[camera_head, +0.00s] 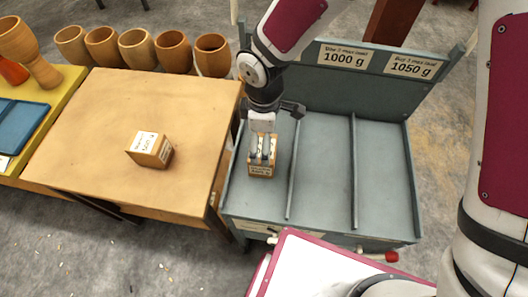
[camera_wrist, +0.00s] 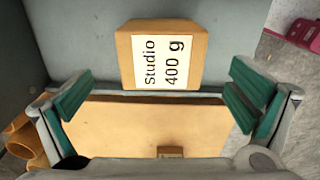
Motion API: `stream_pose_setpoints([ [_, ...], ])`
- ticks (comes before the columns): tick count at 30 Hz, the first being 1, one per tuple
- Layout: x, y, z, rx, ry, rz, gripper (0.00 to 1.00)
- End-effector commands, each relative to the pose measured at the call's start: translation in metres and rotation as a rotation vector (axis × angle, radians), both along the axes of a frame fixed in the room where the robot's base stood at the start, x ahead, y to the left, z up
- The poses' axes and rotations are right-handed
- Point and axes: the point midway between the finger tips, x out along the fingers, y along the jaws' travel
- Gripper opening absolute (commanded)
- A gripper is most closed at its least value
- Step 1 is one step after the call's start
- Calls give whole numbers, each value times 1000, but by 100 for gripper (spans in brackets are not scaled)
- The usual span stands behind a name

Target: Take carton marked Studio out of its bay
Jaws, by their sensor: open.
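The carton marked Studio (camera_head: 261,172) stands in the left bay of the grey three-bay rack (camera_head: 325,170). In the wrist view the carton (camera_wrist: 163,55) shows its white label, "Studio 400 g". My gripper (camera_head: 262,150) is directly over the carton in the head view, pointing down, and partly hides it. In the wrist view my gripper (camera_wrist: 158,97) is open, its green-padded fingers wide apart to the left and right of the carton, with nothing held. I cannot tell how far the fingertips are above the carton.
Another labelled carton (camera_head: 150,149) sits on the wooden table (camera_head: 95,115) left of the rack. Low dividers (camera_head: 354,170) part the bays; the middle and right bays are empty. The rack's back panel bears load signs (camera_head: 411,66).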

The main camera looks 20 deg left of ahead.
Motion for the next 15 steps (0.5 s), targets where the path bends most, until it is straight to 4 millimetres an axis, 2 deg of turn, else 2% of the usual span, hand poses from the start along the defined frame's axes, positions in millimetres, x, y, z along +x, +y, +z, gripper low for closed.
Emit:
stream_pose_setpoints([
  [8,-1,0,-21,-1,1,1,100],
  [15,-3,1,-54,-2,1,1,100],
])
